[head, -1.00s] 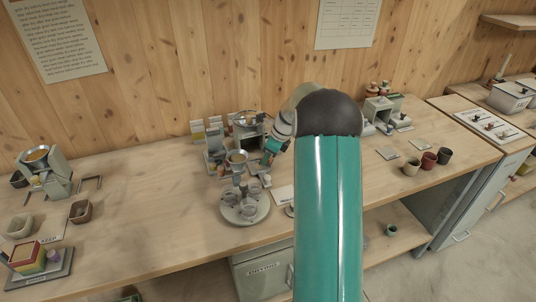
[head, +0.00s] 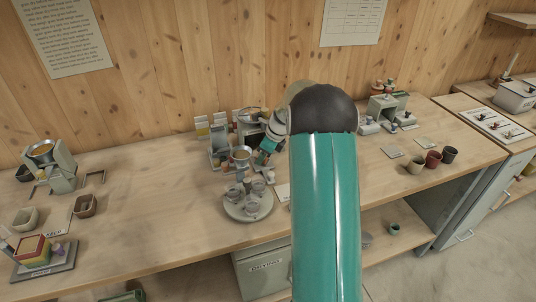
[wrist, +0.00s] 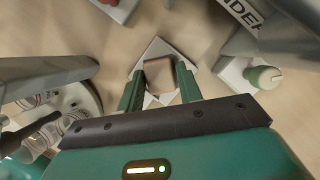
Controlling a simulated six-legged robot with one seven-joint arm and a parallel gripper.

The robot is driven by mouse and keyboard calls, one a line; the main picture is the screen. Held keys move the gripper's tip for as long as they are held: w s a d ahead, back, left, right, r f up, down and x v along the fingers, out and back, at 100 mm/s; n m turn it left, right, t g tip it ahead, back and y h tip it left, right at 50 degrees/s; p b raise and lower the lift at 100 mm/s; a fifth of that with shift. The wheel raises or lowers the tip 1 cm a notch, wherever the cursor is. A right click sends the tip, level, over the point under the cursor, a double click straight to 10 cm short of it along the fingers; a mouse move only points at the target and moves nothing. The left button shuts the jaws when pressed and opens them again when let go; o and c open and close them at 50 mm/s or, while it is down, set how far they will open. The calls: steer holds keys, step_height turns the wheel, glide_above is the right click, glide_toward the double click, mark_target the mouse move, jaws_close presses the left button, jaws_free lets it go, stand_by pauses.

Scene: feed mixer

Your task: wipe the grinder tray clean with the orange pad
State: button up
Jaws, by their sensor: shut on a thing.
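My gripper (wrist: 160,92) points down with its two teal fingers shut on the orange pad (wrist: 159,72), which looks brownish-orange in the wrist view. Beneath and around the pad is a pale square tray (wrist: 158,47), turned like a diamond, which I take to be the grinder tray. I cannot tell whether the pad touches it. In the head view my gripper (head: 266,149) is at the grinder area in mid-bench, partly hidden by my arm; pad and tray cannot be made out there.
A sign ending in "DER" (wrist: 241,11) and a pale block with a green knob (wrist: 262,77) lie right of the tray. Cups (head: 433,160) stand farther right. The bench between left station and round stand is clear.

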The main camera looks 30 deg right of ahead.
mark_target(255, 165)
steer(key=shift+w+a+f, duration=0.1)
steer(key=shift+w+a, duration=0.1)
steer(key=shift+a, duration=0.55)
steer(key=shift+w+a+f, duration=0.1)
steer(key=shift+w+a, duration=0.1)
steer(key=shift+a, duration=0.55)
steer(key=shift+s+d+r, duration=0.1)
steer(key=shift+s+d, duration=0.15)
steer(key=shift+d, duration=0.6)
steer(key=shift+s+d+r, duration=0.1)
steer(key=shift+s+d, duration=0.1)
steer(key=shift+d, duration=0.6)
steer(key=shift+s+d+f, duration=0.1)
steer(key=shift+s+d, duration=0.1)
steer(key=shift+d, duration=0.5)
steer(key=shift+s+d+f, duration=0.1)
steer(key=shift+s+d, duration=0.1)
steer(key=shift+d, duration=0.5)
steer(key=shift+r, duration=0.1)
steer(key=shift+r, duration=2.95)
